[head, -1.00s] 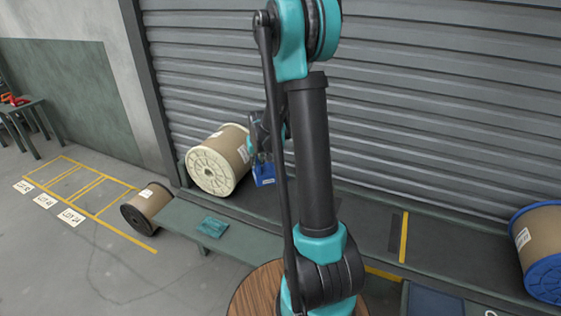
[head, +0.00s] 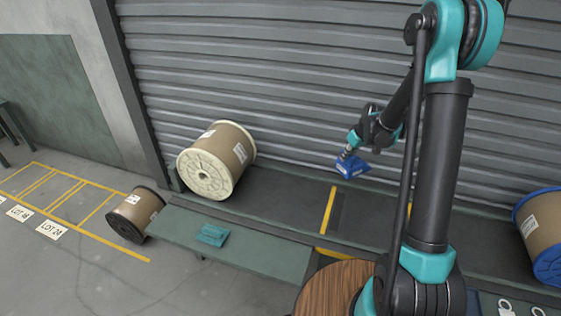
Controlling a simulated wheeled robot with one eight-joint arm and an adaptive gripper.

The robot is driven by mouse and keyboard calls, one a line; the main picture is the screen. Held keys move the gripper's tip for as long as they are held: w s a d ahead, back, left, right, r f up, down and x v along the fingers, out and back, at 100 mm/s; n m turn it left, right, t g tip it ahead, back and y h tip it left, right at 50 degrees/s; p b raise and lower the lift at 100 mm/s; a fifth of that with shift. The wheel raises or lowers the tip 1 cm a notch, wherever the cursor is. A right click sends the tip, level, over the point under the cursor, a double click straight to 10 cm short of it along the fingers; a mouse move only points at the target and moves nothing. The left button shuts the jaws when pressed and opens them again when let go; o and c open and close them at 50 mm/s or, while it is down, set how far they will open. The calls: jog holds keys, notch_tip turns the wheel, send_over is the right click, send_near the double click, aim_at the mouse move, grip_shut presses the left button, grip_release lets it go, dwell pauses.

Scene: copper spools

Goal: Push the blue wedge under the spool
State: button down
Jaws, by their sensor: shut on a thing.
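The blue wedge (head: 352,170) is at the end of my arm in the head view. My gripper (head: 346,156) is small and partly hidden, shut on the wedge. The wedge looks held above the grey ledge, in front of the shutter. A large spool with cream flanges and a brown wrap (head: 240,157) lies on its side on the ledge, well left of the wedge with a clear gap. A spool with blue flanges (head: 540,235) lies at the far right edge, partly cut off. A smaller black-flanged spool (head: 137,213) lies on the floor at left.
The green bench (head: 265,252) runs in front of the ledge and carries a teal object (head: 211,235). A yellow stripe (head: 329,210) crosses the ledge below the wedge. The ledge (head: 280,195) is clear between the cream spool and this stripe. The ribbed shutter (head: 270,80) stands behind.

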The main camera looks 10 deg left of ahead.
jog(key=s+a+f+n+g, duration=0.1)
jog(key=a+f+n+g, duration=0.15)
jog(key=a+n, duration=0.65)
jog(key=s+a+f+n+g+h, duration=0.1)
jog(key=s+a+n+g, duration=0.15)
jog(key=a+n, duration=0.65)
jog(key=a+f+n+g, duration=0.25)
jog(key=a+n, duration=0.45)
jog(key=a, duration=0.4)
notch_tip(320, 180, down, 10)
jog(key=shift+s, duration=0.2)
jog(key=shift+f, duration=0.2)
jog(key=c, duration=1.4)
grip_release()
jog(key=shift+h, duration=0.3)
